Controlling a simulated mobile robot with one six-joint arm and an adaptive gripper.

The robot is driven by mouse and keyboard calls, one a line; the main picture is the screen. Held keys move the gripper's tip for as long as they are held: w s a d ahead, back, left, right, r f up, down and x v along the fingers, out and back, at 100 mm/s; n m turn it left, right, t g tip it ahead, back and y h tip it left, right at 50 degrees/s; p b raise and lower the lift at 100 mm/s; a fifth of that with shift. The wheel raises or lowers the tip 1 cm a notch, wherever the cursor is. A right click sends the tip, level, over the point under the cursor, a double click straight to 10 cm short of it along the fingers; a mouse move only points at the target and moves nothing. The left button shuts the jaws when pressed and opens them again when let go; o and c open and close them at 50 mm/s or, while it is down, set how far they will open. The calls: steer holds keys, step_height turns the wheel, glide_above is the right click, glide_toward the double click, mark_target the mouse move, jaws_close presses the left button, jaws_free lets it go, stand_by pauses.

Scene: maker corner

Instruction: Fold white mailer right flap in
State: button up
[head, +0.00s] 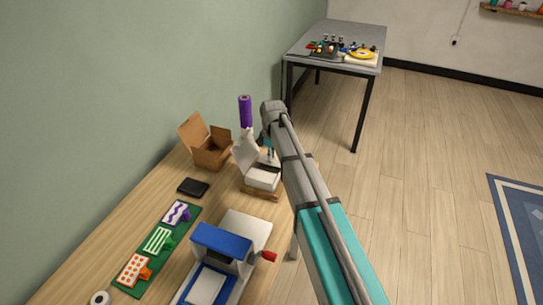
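The white mailer (262,180) sits on the wooden table, just left of my arm. Its raised lid (245,152) leans up and back on the left. A brown piece shows under the mailer's front edge. My gripper (270,153) points down over the far right part of the mailer and looks small and dark here. My arm covers the mailer's right side, so the right flap cannot be made out. I cannot tell whether the gripper touches the mailer or how far its fingers are apart.
An open brown cardboard box (211,152) and a purple roll (245,111) stand behind. A black flat item (193,187), a green board with stamps (157,240) and a blue-white press with a red handle (222,243) lie nearer. A grey table (318,33) stands beyond.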

steer(key=shift+s+f, duration=0.1)
jaws_close()
steer(key=o, duration=1.4)
jaws_free()
